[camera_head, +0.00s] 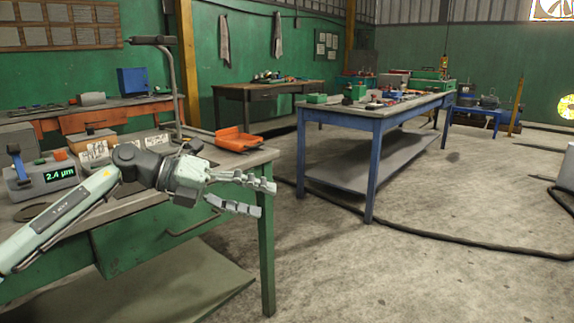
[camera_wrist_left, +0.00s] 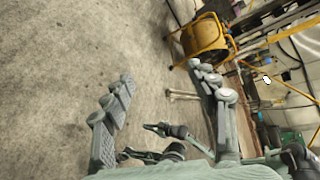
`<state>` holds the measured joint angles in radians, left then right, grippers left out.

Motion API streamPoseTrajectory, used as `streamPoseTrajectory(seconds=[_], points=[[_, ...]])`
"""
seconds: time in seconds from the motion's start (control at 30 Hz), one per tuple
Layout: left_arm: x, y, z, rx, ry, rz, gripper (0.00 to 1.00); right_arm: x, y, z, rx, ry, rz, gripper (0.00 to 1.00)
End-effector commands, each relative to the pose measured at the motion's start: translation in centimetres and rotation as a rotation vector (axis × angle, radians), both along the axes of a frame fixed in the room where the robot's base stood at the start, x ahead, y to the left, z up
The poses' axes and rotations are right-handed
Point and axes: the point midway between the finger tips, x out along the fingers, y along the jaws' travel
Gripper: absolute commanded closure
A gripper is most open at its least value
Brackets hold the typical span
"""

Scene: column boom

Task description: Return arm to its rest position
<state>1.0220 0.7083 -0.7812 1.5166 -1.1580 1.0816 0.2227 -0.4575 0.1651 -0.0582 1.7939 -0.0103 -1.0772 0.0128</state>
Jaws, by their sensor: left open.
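My left arm (camera_head: 70,213) comes in from the left in the head view, above the near green workbench (camera_head: 110,205). My left gripper (camera_head: 258,196) is open and empty, with its fingers pointing right past the bench's right end. My right gripper is not in the head view. A dark jointed shape low in the left wrist view is too unclear to name.
A grey meter reading 2.4 µm (camera_head: 45,177) and an orange tray (camera_head: 238,139) are on the near bench. A blue-legged table (camera_head: 370,135) stands beyond it. A dark cable (camera_head: 345,208) crosses the floor. A yellow drum-like thing (camera_wrist_left: 205,38) shows in the wrist view. Floor at right is mostly clear.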

Motion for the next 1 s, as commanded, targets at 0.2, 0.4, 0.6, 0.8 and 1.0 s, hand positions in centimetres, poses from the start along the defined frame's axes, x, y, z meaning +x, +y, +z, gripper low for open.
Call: streamPoseTrajectory(seconds=[0.2, 0.4, 0.6, 0.8, 1.0], points=[[3.5, -1.9, -1.4, -0.716, 0.238, 0.387, 0.41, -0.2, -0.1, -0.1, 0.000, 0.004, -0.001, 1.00], [6.1, 6.9, -12.3, -1.089, 0.553, 0.953, 0.41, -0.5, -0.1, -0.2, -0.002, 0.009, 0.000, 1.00], [2.3, 13.8, -25.5, -1.185, 0.815, 1.415, 0.41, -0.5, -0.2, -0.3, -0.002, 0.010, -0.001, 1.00], [-6.0, 18.1, -37.7, -1.153, 1.060, 1.827, 0.41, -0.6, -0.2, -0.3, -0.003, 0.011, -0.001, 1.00], [-17.5, 20.3, -47.3, -1.026, 1.297, 2.201, 0.41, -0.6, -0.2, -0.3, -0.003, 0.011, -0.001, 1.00]])
